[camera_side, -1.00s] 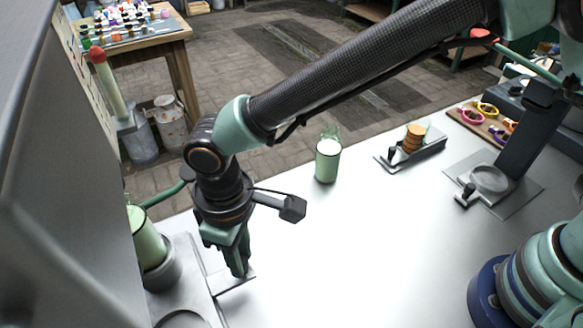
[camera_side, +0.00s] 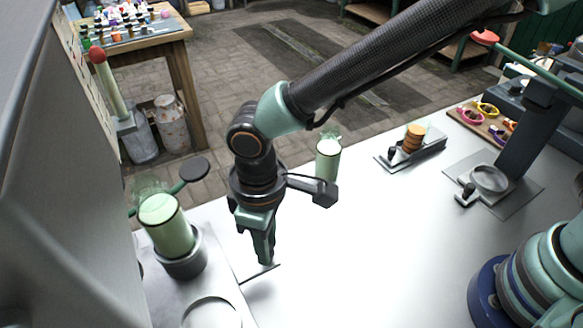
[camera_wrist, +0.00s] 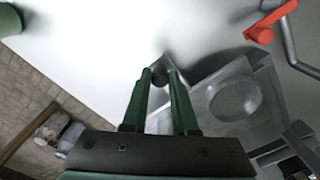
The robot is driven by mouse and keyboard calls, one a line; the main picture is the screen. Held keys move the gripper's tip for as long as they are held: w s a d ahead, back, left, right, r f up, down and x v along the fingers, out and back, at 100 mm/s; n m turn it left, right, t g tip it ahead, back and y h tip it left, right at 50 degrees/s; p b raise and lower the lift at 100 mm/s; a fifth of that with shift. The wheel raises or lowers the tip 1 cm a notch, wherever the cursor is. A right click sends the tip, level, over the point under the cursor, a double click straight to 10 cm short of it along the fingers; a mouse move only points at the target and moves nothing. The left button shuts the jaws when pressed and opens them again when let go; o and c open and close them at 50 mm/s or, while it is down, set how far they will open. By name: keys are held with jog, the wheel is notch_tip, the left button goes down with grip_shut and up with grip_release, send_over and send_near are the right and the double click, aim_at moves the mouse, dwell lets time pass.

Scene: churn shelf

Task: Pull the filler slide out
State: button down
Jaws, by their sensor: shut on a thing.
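The filler slide is a flat grey plate at the lower left of the side view (camera_side: 222,282), and it also shows in the wrist view (camera_wrist: 202,108). It carries a round cup holder (camera_side: 182,265) with a green jar (camera_side: 166,226) standing in it, and a round recess (camera_side: 211,314). My gripper (camera_side: 264,260) points down at the slide's right edge. In the wrist view, its two green fingers (camera_wrist: 161,78) are shut on the small handle at the slide's edge; the grip itself is partly hidden by the fingers.
A large grey machine body (camera_side: 45,200) stands at the left. Another green jar (camera_side: 328,158) stands on the white table behind my gripper. A rack with orange discs (camera_side: 413,145) and a stand (camera_side: 490,180) are farther right. The table's middle right is clear.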

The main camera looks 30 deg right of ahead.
jog(key=d, duration=0.9)
jog(key=shift+w, duration=0.15)
jog(key=shift+r, duration=0.1)
jog(key=c, duration=0.8)
grip_release()
jog(key=shift+o, duration=0.6)
notch_tip(320, 180, up, 12)
jog(key=shift+d, duration=0.1)
jog(key=d+r+m+t, duration=0.2)
jog(key=d+m, duration=0.2)
jog(key=d, duration=0.8)
jog(key=d+r+m+t, duration=0.2)
jog(key=d+m, duration=0.3)
jog(key=d, duration=0.7)
jog(key=shift+d+r+t, duration=0.25)
jog(key=shift+r+t, duration=0.05)
jog(key=shift+t, duration=0.5)
